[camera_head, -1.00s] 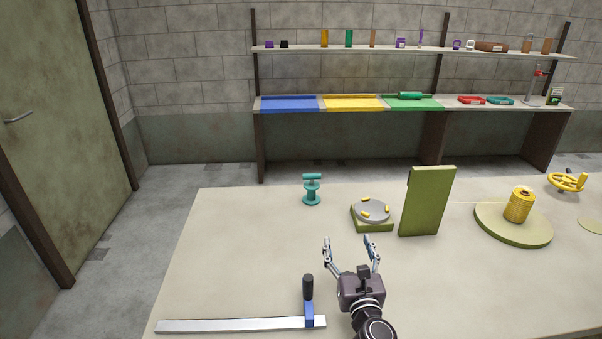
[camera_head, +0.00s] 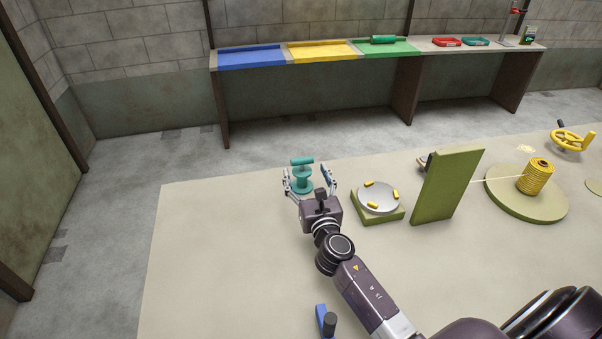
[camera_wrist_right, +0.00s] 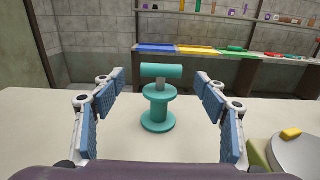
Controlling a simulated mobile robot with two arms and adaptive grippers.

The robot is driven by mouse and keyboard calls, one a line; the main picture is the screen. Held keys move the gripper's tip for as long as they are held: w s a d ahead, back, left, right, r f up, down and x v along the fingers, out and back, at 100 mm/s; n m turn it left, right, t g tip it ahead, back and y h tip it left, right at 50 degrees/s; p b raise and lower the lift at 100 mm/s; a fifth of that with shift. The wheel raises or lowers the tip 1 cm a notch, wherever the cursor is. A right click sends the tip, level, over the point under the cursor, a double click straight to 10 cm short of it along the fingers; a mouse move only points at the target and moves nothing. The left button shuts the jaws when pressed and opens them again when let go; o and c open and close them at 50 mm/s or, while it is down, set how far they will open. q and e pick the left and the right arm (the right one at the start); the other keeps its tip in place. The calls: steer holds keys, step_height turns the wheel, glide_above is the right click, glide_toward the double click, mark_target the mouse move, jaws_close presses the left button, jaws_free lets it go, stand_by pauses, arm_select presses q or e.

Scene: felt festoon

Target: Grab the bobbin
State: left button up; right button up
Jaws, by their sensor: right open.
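The teal bobbin (camera_head: 302,182) stands upright on the pale table, with a wide round base, a waist and a teal crossbar on top. My right gripper (camera_head: 308,178) is open, and its fingertips are on either side of the bobbin in the head view. In the right wrist view the bobbin (camera_wrist_right: 158,112) stands centred between the spread blue-padded fingers (camera_wrist_right: 158,85), with a gap on each side. No contact shows. The bobbin's lower near side is partly hidden by the gripper in the head view. My left gripper is not in view.
To the right are a green block with a grey disc (camera_head: 379,198) and yellow pegs, then an upright green panel (camera_head: 447,186). Farther right, a yellow cord spool (camera_head: 535,177) stands on a round green base. A blue-ended tool (camera_head: 326,322) lies near. The table's left is clear.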

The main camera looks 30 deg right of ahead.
mark_target(303, 162)
steer(key=x, duration=0.4)
steer(key=shift+w+d, duration=0.2)
steer(key=shift+w, duration=0.1)
steer(key=c, duration=1.4)
